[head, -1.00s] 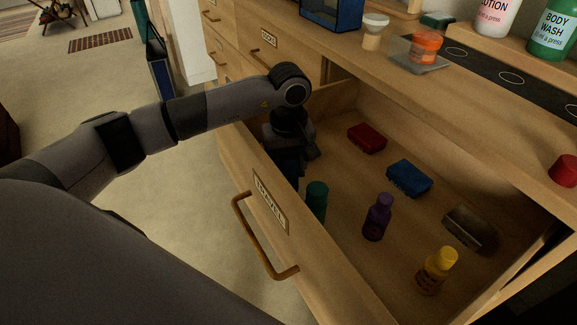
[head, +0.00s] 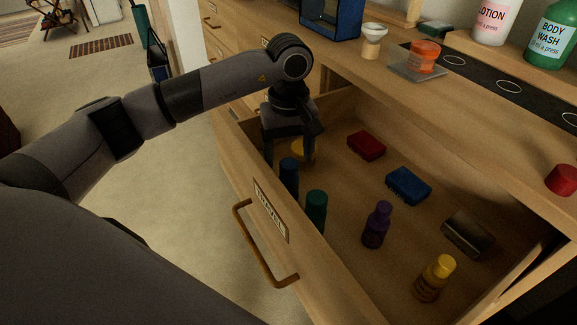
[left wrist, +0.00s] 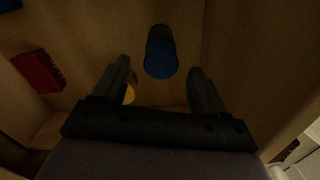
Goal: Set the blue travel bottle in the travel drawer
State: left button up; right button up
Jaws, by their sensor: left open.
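The blue travel bottle (head: 289,176) stands upright inside the open travel drawer (head: 345,292), close to its labelled front panel and beside a green bottle (head: 316,208). My left gripper (head: 289,157) is above the drawer floor, just behind the bottle, with its fingers apart and nothing held. In the left wrist view the blue bottle (left wrist: 161,55) lies beyond the open fingertips (left wrist: 158,72), with a gap to both. The bottle's lower part is hidden by the drawer front in the head view. My right gripper is not in view.
The drawer also holds a purple bottle (head: 377,226), a yellow bottle (head: 434,279), a red block (head: 366,145), a blue block (head: 408,185), a metallic box (head: 467,235) and a round yellow thing (head: 303,150) by my gripper. The counter overhangs the drawer's back.

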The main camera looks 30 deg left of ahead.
pick_arm(q)
notch_tip(320, 180, up, 6)
jog(key=shift+f, duration=0.2)
dwell(0.4)
